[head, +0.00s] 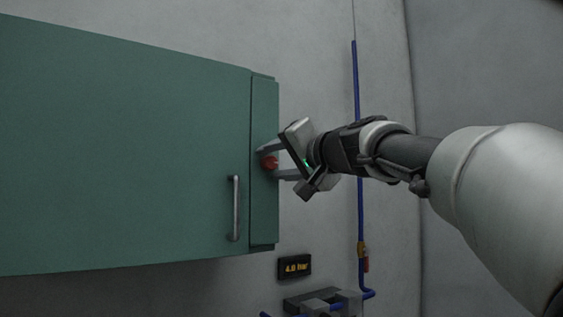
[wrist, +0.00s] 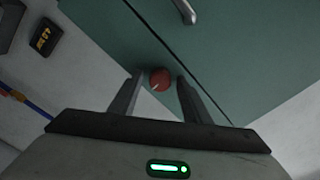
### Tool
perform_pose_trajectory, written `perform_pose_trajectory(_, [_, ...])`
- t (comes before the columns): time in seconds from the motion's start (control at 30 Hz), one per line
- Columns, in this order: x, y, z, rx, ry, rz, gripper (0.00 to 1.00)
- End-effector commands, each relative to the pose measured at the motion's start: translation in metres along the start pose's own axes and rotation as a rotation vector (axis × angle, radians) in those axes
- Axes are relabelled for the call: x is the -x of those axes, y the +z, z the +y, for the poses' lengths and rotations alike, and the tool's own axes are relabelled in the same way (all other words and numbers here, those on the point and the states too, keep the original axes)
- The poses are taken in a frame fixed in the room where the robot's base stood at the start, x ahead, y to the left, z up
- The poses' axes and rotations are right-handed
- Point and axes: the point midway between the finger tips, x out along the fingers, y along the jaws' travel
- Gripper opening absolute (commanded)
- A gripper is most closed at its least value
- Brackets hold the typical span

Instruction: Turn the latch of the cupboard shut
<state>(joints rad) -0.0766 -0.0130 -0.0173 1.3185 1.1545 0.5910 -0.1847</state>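The green cupboard (head: 130,150) is on the wall at the left in the head view, with a vertical metal handle (head: 235,208) on its front. A small red latch knob (head: 270,162) sits at the cupboard's right edge, and it shows in the wrist view (wrist: 160,79) with a pale mark on it. My gripper (head: 266,163) reaches in from the right, its fingers apart above and below the knob. In the wrist view the fingers stand on either side of the knob with gaps visible. I cannot tell how deep the fingertips reach around it.
A blue pipe (head: 357,110) with a yellow and red valve (head: 362,254) runs down the wall behind my arm. A display reading 4.0 bar (head: 294,267) hangs below the cupboard, above a grey block (head: 322,301). The wall right of the pipe is bare.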

Motion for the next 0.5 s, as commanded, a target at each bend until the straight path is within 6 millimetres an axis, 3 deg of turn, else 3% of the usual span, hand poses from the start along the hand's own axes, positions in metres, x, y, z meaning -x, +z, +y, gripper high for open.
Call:
perform_pose_trajectory(0.03, [0.0002,0.0000,0.0000,0.000,0.000,0.000,0.35])
perform_pose_trajectory(0.23, [0.0003,-0.0001,0.0000,0.000,0.000,0.000,0.03])
perform_pose_trajectory(0.5, [0.0002,0.0011,0.0016,0.030,0.000,0.000,0.04])
